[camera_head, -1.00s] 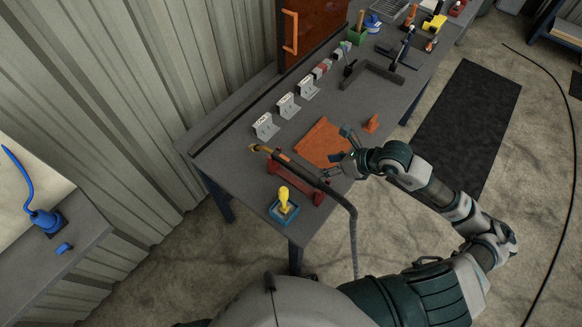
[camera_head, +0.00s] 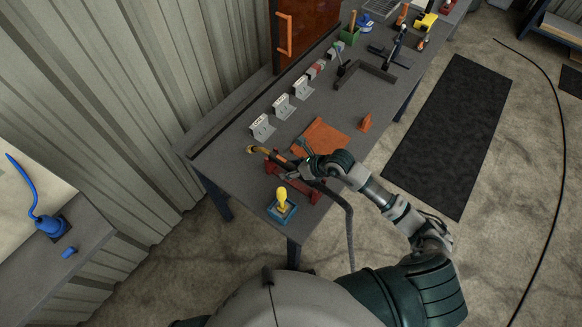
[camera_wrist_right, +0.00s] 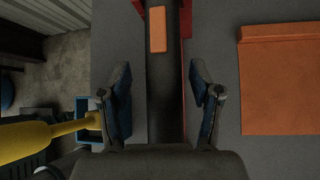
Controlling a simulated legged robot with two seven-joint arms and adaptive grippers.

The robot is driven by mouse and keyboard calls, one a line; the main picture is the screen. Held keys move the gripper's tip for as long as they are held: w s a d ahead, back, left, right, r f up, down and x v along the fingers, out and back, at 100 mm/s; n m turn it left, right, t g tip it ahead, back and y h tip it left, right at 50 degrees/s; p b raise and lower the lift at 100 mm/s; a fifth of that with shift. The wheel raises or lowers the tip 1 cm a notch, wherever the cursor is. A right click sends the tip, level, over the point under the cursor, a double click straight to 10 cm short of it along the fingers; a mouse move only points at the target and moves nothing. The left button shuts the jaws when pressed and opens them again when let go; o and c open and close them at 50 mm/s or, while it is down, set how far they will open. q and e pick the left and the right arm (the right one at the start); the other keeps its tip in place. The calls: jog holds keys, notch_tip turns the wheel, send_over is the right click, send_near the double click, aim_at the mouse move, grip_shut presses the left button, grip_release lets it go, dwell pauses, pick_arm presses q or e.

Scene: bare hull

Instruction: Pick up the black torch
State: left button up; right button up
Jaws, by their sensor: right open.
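The black torch (camera_head: 275,155) has a brass-coloured tip, an orange button and a dark hose. It rests on a red stand (camera_head: 309,195) near the front of the workbench. My right gripper (camera_head: 302,162) is over the torch and hides part of it. In the right wrist view the torch handle (camera_wrist_right: 169,95) runs up the middle between the two open fingers of my right gripper (camera_wrist_right: 160,72). The orange button (camera_wrist_right: 157,30) lies beyond the fingertips. My left gripper is out of view.
A yellow-handled tool in a blue holder (camera_head: 282,212) stands close by at the front. An orange plate (camera_head: 327,136) and a small orange block (camera_head: 365,122) lie behind the stand. Several grey brackets (camera_head: 262,127) line the bench's left side.

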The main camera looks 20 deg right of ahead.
aim_at(294, 166)
jog(key=shift+d, duration=0.55)
grip_shut()
jog(key=shift+a+r, duration=0.2)
jog(key=shift+r, duration=0.25)
notch_tip(294, 166, up, 9)
jog(key=shift+r+b, duration=0.1)
jog(key=shift+b, duration=0.5)
